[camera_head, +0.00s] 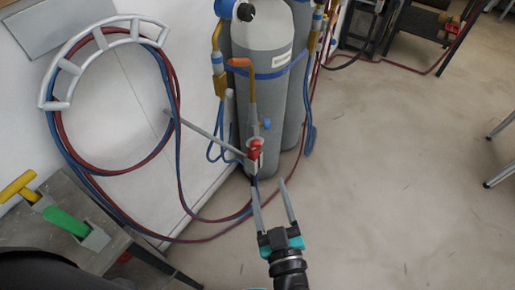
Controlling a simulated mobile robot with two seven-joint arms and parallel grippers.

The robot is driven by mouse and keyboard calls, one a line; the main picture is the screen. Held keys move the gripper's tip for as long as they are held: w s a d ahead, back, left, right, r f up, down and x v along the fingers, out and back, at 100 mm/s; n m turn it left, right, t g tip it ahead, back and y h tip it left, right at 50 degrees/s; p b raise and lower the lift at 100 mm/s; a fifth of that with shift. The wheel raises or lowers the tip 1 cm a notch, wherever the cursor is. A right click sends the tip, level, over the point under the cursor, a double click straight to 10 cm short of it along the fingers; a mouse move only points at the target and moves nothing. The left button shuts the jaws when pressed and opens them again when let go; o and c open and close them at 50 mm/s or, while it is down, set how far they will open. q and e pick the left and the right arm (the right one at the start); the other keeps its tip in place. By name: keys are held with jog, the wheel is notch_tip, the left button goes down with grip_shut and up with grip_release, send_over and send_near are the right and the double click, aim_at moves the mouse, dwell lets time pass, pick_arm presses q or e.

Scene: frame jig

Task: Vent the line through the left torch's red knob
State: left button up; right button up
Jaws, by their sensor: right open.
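A torch (252,104) with a bent copper-coloured head hangs upright in a holder in front of the grey gas cylinders. Its red knob (254,147) is low on the torch, and a blue knob (266,124) sits a little above it on the right side. My right gripper (268,185) is open and empty, with its two fingers pointing up the picture just below the red knob. A gap shows between the fingertips and the knob. My left gripper is not in view.
Grey cylinders (273,85) stand by the white wall. Red and blue hoses (176,140) loop from a white rack (62,82) and run below the torch. A grey bench (75,195) with yellow- and green-handled tools is at lower left.

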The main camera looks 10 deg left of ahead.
aim_at(256, 147)
jog(key=b+x, duration=0.1)
jog(key=x, duration=1)
jog(key=shift+w+a+b, duration=0.25)
jog(key=shift+w+b, duration=0.1)
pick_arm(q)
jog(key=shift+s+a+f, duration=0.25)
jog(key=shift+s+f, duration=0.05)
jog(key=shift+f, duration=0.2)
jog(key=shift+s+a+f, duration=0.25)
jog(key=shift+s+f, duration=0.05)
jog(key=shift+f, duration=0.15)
pick_arm(e)
grip_shut()
